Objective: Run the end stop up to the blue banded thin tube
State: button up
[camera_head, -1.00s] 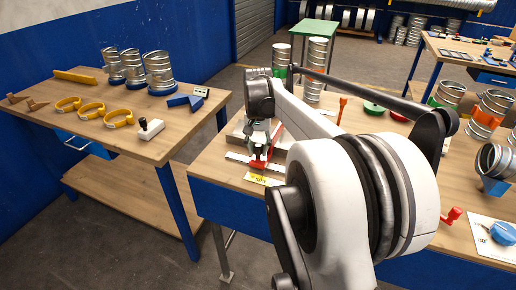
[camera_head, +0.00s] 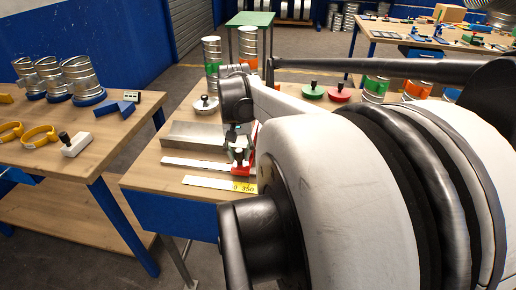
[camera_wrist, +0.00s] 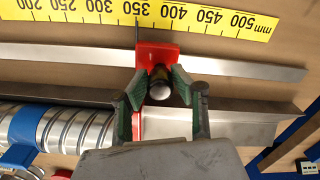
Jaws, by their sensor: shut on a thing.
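The blue banded thin tube (camera_wrist: 65,130) is ribbed metal and lies in the trough left of my gripper in the wrist view. My left finger covers its right end, so I cannot tell whether the stop touches it.
The yellow scale (camera_wrist: 190,17) runs along the rail. The trough (camera_head: 192,135) is bare left of the stop in the head view. A green banded tube (camera_head: 212,58), a green lid (camera_head: 312,91) and a red lid (camera_head: 340,92) stand behind. My arm hides the bench's right part.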

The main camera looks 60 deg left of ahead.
jog(key=shift+w+d, duration=0.2)
jog(key=shift+w, duration=0.1)
jog(key=o, duration=0.9)
jog(key=shift+w+d, duration=0.1)
jog(key=shift+w, duration=0.05)
jog(key=shift+o, duration=0.2)
jog(key=shift+r, duration=0.5)
notch_tip(320, 180, up, 11)
